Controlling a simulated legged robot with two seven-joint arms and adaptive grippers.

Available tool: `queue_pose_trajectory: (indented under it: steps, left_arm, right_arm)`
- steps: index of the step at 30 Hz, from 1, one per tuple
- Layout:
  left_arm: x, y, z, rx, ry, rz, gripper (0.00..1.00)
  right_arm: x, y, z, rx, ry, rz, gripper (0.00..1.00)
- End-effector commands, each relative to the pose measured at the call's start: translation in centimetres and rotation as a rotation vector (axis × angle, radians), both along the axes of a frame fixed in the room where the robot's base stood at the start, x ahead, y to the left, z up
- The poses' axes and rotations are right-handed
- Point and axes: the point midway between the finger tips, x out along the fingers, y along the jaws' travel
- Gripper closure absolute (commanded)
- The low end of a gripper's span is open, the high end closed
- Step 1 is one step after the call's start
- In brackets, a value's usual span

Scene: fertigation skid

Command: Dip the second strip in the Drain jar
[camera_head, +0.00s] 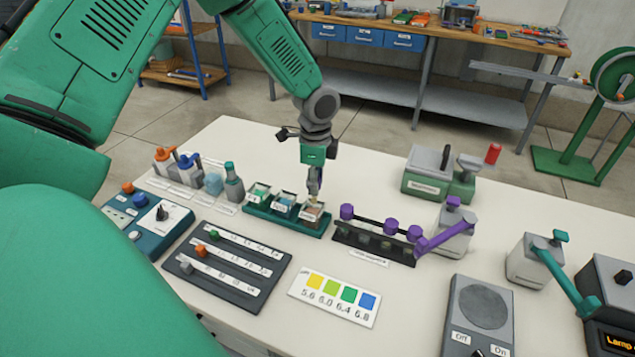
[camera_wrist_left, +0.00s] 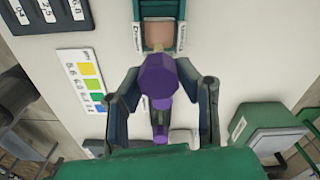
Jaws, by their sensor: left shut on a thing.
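My left gripper (camera_head: 314,190) is shut on the second strip, pointing down over the jar tray. The strip's purple knob (camera_wrist_left: 159,80) sits between the fingers in the wrist view, and its pale end (camera_wrist_left: 158,47) points at the brownish end jar. Other purple-knobbed strips (camera_head: 347,211) stand in the dark rack (camera_head: 372,245), with a gap after the leftmost. My right gripper is not in view.
Two more jars (camera_head: 283,204) share the green tray (camera_head: 270,225). Bottles (camera_head: 233,183) stand left. The colour card (camera_head: 334,299) and slider panel (camera_head: 228,265) lie in front. A purple-armed device (camera_head: 452,232) stands right of the rack, a green box (camera_head: 436,178) behind it.

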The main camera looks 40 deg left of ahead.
Motion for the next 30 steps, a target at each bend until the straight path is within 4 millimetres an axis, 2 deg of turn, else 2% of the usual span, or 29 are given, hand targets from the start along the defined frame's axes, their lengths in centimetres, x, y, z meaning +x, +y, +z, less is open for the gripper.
queue_pose_trajectory:
  steps: [1,15,30]
  left_arm:
    - [0.0,0.2,-1.0,-0.001,0.002,0.001,0.9]
    - [0.0,0.2,-5.4,-0.002,0.002,0.001,0.9]
    - [0.0,0.2,-6.4,-0.004,0.002,0.001,0.9]
  right_arm:
    - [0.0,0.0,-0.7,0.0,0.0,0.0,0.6]
    - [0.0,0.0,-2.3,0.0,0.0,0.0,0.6]
    - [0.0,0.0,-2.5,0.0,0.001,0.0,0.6]
